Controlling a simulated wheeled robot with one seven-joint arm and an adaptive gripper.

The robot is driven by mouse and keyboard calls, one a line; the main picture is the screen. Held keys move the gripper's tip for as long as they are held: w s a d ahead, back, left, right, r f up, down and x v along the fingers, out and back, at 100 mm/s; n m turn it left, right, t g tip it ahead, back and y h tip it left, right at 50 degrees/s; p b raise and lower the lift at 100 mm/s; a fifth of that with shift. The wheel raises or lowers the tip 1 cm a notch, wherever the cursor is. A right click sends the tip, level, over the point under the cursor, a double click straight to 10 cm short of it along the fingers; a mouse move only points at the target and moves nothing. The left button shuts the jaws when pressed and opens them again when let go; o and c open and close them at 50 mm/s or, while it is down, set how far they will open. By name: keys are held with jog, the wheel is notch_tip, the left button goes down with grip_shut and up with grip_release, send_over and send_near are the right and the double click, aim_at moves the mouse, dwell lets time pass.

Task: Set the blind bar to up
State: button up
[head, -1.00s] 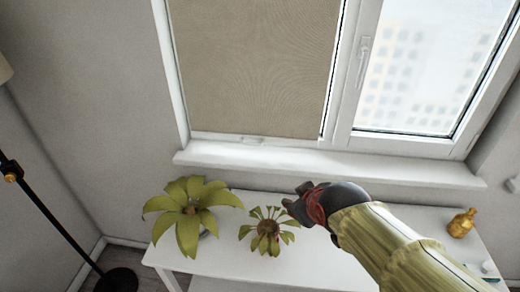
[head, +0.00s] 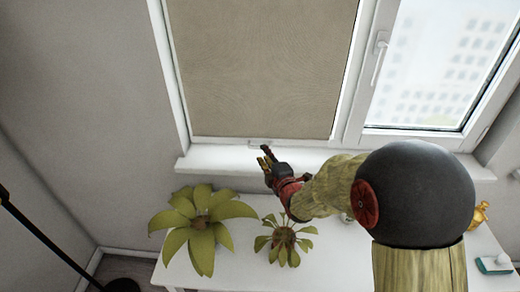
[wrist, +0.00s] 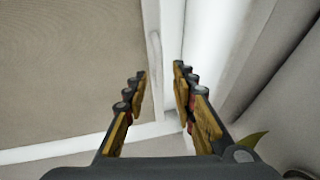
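The beige blind (head: 260,70) is lowered over the left window pane. Its thin pale bottom bar (head: 215,139) runs along its lower edge, just above the sill. My gripper (head: 265,155) is in front of the sill, close below the middle of that bar. In the wrist view my gripper (wrist: 160,75) has its two fingers spread, with nothing seen held between them. The blind's cloth (wrist: 65,70) fills the left of that view. A pale strip shows beyond the fingertips; I cannot tell whether the fingers touch it.
A white table (head: 330,262) stands below the sill (head: 215,160) with two leafy plants (head: 202,225) (head: 283,242) on it. A gold figure (head: 479,213) and a teal-and-white item (head: 494,264) are at its right. The right window has a white handle (head: 380,55).

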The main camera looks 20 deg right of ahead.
jog(key=shift+w+a+f+b, duration=0.1)
jog(key=shift+w+f+b, duration=0.05)
jog(key=shift+w, duration=0.75)
jog(key=shift+w+a+f+b, duration=0.1)
jog(key=shift+w+f+b, duration=0.1)
jog(key=shift+w, duration=0.75)
jog(key=shift+w+f+b, duration=0.15)
jog(key=shift+w, duration=0.75)
jog(key=c, duration=0.3)
jog(key=c, duration=0.4)
grip_shut()
